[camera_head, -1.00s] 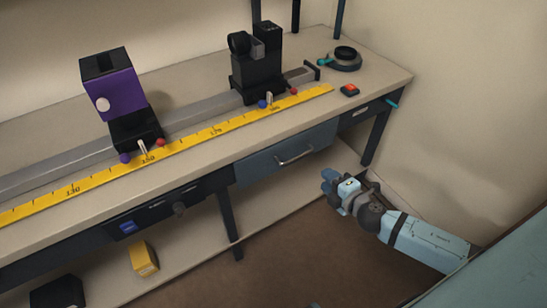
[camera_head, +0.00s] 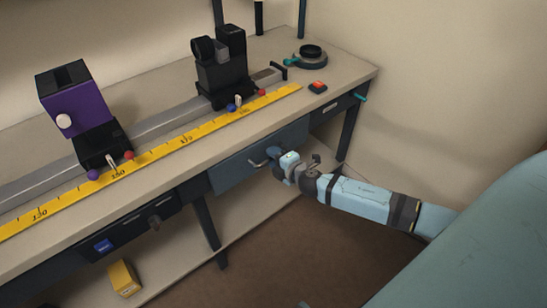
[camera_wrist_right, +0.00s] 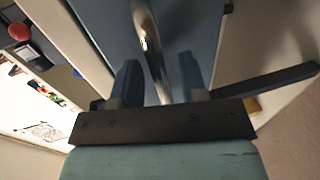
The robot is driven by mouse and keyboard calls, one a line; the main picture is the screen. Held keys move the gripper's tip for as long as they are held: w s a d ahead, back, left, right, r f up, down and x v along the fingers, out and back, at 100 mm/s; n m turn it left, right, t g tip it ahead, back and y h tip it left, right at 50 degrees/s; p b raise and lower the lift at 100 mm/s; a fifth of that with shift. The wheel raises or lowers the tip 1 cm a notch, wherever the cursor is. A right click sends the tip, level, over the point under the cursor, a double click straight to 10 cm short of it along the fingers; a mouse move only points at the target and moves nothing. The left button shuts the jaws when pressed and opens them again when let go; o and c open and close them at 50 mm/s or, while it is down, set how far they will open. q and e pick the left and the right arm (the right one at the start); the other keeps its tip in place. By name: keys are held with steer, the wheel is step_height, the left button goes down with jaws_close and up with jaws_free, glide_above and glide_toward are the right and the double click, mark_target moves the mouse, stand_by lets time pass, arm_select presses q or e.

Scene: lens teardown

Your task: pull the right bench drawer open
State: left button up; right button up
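The right bench drawer (camera_head: 232,174) has a blue-grey front under the bench top and looks shut. Its metal bar handle (camera_head: 257,163) is partly hidden by my right gripper (camera_head: 275,155), which is at the right end of the handle. In the right wrist view, the handle (camera_wrist_right: 147,35) runs between the two fingers of my right gripper (camera_wrist_right: 158,75). A gap shows on each side of the bar, so the gripper is open around it. The drawer front (camera_wrist_right: 185,25) fills the area behind. My left gripper is not in view.
The bench top (camera_head: 165,165) carries a purple device (camera_head: 78,105), a black mount (camera_head: 222,75) and a yellow ruler (camera_head: 190,140). A bench leg (camera_head: 207,225) stands left of the drawer. A yellow box (camera_head: 124,278) lies on the lower shelf. The floor (camera_head: 290,240) in front is clear.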

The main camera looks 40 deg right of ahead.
steer(key=shift+w, duration=0.3)
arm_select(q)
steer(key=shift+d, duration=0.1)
arm_select(e)
jaws_close()
steer(key=shift+s+f, duration=0.1)
